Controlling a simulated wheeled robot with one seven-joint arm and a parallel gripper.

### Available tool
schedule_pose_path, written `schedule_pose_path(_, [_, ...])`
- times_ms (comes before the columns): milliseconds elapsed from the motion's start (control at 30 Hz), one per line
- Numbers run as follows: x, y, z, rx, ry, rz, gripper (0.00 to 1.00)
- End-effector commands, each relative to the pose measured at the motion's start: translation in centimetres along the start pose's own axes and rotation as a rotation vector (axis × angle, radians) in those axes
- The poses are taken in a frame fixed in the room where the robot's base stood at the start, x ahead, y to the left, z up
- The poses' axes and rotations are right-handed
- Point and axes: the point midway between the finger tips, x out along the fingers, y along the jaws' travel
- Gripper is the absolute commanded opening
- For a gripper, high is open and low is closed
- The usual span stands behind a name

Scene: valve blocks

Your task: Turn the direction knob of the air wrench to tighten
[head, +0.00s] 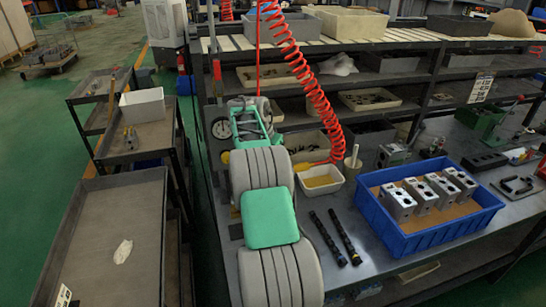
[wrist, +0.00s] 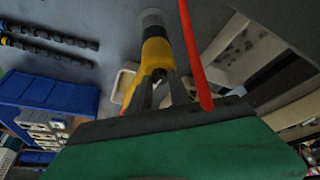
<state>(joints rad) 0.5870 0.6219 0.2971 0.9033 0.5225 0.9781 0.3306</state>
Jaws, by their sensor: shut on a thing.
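The air wrench (wrist: 157,55) shows in the wrist view as a yellow and black body with a grey round end, upper middle. In the head view, a yellow part of the wrench (head: 303,167) shows beside my arm, at the lower end of the red coiled hose. My gripper (wrist: 160,92) is shut on the wrench, its grey fingers on either side of the yellow body. In the head view my own arm hides the fingertips. I cannot make out the direction knob or which way it points.
A red hose (wrist: 195,55) runs close beside my gripper. A white bin (head: 320,187) stands right of my arm. Two black rods (head: 337,238) lie on the bench, left of a blue crate (head: 420,238) with several metal valve blocks. Shelves (head: 440,70) stand behind.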

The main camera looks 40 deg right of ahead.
Motion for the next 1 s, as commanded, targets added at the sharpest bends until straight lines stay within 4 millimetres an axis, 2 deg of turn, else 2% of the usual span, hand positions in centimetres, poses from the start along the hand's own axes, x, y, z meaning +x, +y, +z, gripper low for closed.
schedule_pose_path(167, [0.0, 0.0, 0.0, 0.0, -0.001, 0.0, 0.0])
schedule_pose_path(200, [0.0, 0.0, 0.0, -0.001, -0.001, 0.0, 0.24])
schedule_pose_path(467, [0.0, 0.0, 0.0, -0.001, 0.0, 0.0, 0.45])
schedule_pose_path(767, [-0.5, -0.1, 0.0, -0.001, 0.001, -0.002, 0.45])
schedule_pose_path(867, [-2.0, -0.1, -0.1, -0.001, 0.003, -0.003, 0.45])
schedule_pose_path(1000, [-5.1, -0.1, 0.0, 0.0, 0.002, -0.003, 0.45])
